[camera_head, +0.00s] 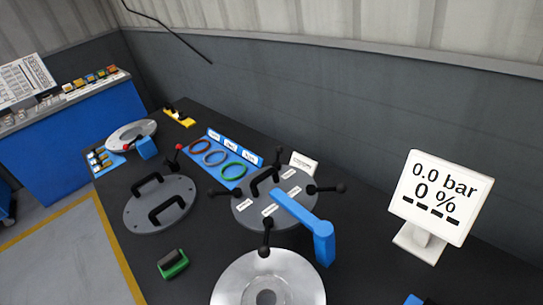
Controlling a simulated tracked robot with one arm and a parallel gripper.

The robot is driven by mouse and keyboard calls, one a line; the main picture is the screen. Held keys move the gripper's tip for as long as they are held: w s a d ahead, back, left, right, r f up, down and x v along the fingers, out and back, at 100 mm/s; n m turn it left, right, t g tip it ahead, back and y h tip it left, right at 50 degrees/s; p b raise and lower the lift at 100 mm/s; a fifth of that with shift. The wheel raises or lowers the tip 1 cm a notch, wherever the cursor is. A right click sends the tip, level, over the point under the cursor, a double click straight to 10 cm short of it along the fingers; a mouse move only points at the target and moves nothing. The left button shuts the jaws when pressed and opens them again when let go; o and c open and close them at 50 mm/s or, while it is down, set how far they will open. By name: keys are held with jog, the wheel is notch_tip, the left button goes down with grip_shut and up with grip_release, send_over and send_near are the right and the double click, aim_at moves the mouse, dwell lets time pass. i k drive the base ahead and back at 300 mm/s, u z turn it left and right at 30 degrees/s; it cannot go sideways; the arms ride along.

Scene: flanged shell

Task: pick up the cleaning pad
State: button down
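The likely cleaning pad, a small green block with a dark top (173,263), lies on the dark table (120,237) near its front left edge. It is below the loose grey disc with two black handles. Nothing is touching it that I can see. My gripper does not show in this view.
A grey disc with black handles (146,214) lies behind the pad. Right of it are a lid with black knobs (252,212), a blue arm (319,232) and a silver flanged shell (229,288). Coloured rings (214,158) lie behind. A display (434,192) stands right.

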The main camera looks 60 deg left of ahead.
aim_at(175, 262)
jog(key=u, duration=0.35)
jog(key=k, duration=0.5)
jog(key=u, duration=0.7)
